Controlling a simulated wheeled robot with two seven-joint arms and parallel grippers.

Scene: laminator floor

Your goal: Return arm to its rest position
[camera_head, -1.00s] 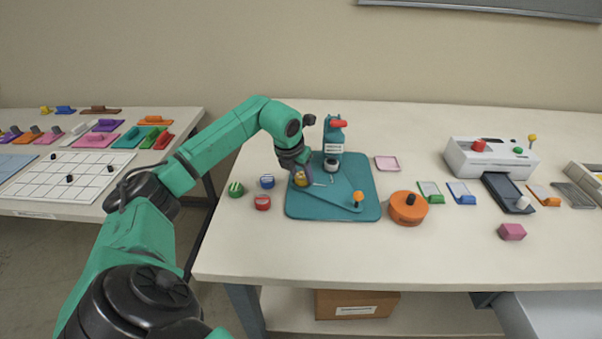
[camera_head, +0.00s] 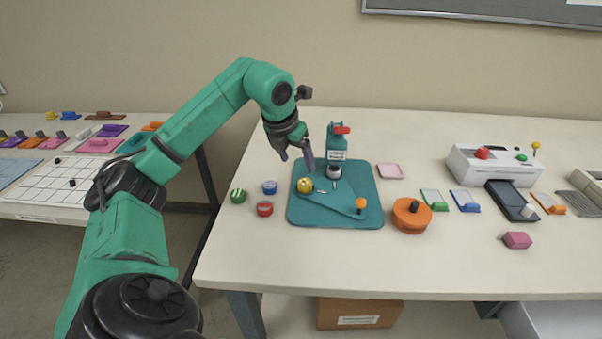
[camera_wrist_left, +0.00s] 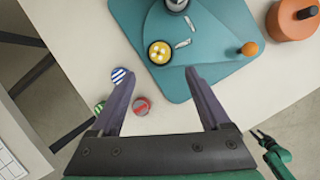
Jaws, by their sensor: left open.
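My left gripper (camera_head: 297,158) is open and empty. It hangs in the air above the left part of the teal base plate (camera_head: 352,216), apart from the table. In the left wrist view its two fingers (camera_wrist_left: 158,90) are spread wide with nothing between them in grip. A yellow round piece with pale dots (camera_head: 304,186) sits on the plate below the gripper; it also shows in the left wrist view (camera_wrist_left: 159,52). My right gripper does not show in the head view; a small dark and green arm part (camera_wrist_left: 270,145) at the lower right of the wrist view is unclear.
The teal press (camera_head: 337,150) with a red handle stands on the plate. Green (camera_head: 238,195), blue (camera_head: 269,187) and red (camera_head: 264,208) round pieces lie left of it. An orange round container (camera_head: 411,215) and a white laminator (camera_head: 492,163) stand to the right. Open air surrounds the gripper.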

